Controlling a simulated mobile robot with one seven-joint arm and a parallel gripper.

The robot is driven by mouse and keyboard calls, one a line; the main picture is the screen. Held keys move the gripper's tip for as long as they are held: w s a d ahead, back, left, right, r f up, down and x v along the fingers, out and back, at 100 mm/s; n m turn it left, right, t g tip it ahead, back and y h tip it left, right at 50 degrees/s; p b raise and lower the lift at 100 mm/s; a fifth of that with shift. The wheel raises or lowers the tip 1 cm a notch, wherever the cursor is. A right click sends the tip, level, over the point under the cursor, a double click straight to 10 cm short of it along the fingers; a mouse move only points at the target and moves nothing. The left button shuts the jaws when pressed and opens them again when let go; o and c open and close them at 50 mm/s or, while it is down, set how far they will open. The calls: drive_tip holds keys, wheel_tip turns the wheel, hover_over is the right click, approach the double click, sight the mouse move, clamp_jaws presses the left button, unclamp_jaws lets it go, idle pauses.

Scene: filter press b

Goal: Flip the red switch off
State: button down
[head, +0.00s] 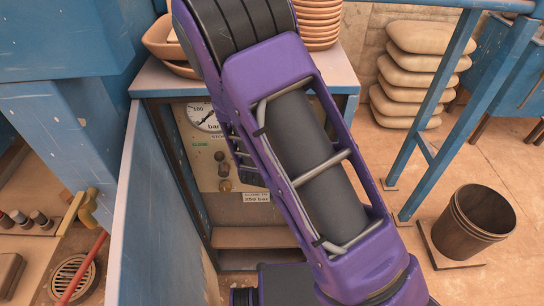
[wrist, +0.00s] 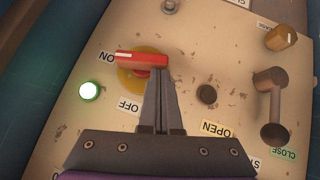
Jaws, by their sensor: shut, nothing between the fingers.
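The red switch (wrist: 135,58) is a red bar handle on a round yellow base (wrist: 130,78) in the wrist view. Its left end points at the ON label (wrist: 106,57); the OFF label (wrist: 129,104) is below it. My gripper (wrist: 157,70) is shut and empty, its fingertips at the right end of the red handle. I cannot tell whether they touch it. In the head view my purple arm hides the switch and my gripper.
A lit green lamp (wrist: 89,91) is left of the switch. A brown lever (wrist: 270,100) with OPEN and CLOSE labels and a knob (wrist: 281,38) are at right. In the head view, a pressure gauge (head: 203,116) shows on the panel, with a blue side wall (head: 150,215) to its left.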

drive_tip(key=shift+n+h, duration=0.4)
drive_tip(key=shift+h, duration=0.1)
drive_tip(key=shift+a+f+p, duration=0.15)
drive_tip(key=shift+f+p, duration=0.25)
drive_tip(key=shift+f, duration=0.75)
drive_tip(key=shift+a+f+p, duration=0.15)
drive_tip(key=shift+f+p, duration=0.2)
drive_tip(key=shift+f, duration=0.75)
drive_tip(key=p+v, duration=0.2)
drive_tip(key=v, duration=1.5)
drive_tip(key=shift+s+a, duration=0.15)
drive_tip(key=shift+s, duration=0.05)
